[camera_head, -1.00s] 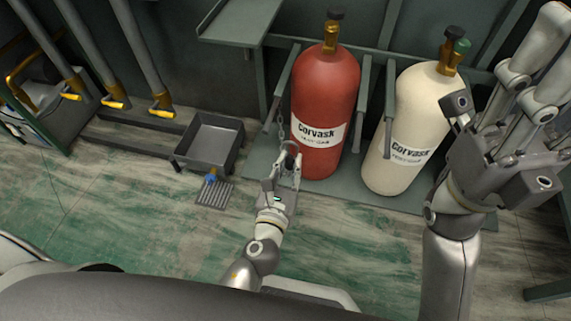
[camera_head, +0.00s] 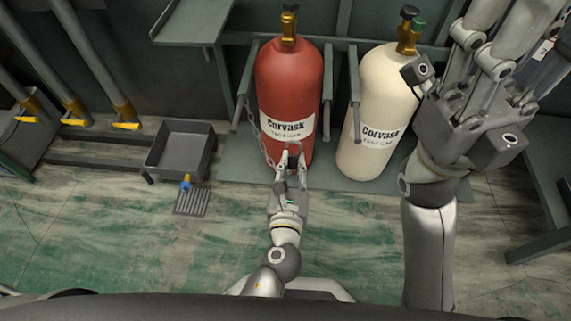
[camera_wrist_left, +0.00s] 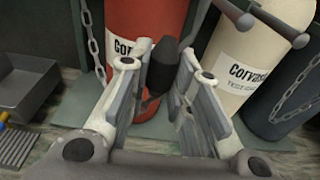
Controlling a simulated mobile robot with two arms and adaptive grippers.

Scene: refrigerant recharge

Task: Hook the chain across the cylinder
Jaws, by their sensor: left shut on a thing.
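The red cylinder (camera_head: 289,85) stands upright between two rack posts, with a white label. A chain (camera_head: 264,141) runs from the left post down across the cylinder's lower left front to my left gripper (camera_head: 291,158). That gripper is in front of the cylinder, below its label, shut on the chain's end piece. In the left wrist view a dark, rounded end piece (camera_wrist_left: 163,66) shows between the fingers; chain links (camera_wrist_left: 92,42) hang at the left.
The cream cylinder (camera_head: 378,100) stands right of the red one, behind a post (camera_head: 354,85). A dark cylinder with another chain (camera_wrist_left: 300,95) shows at the right edge of the wrist view. A grey tray (camera_head: 181,150) and a floor grate (camera_head: 192,202) lie left. The front floor is clear.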

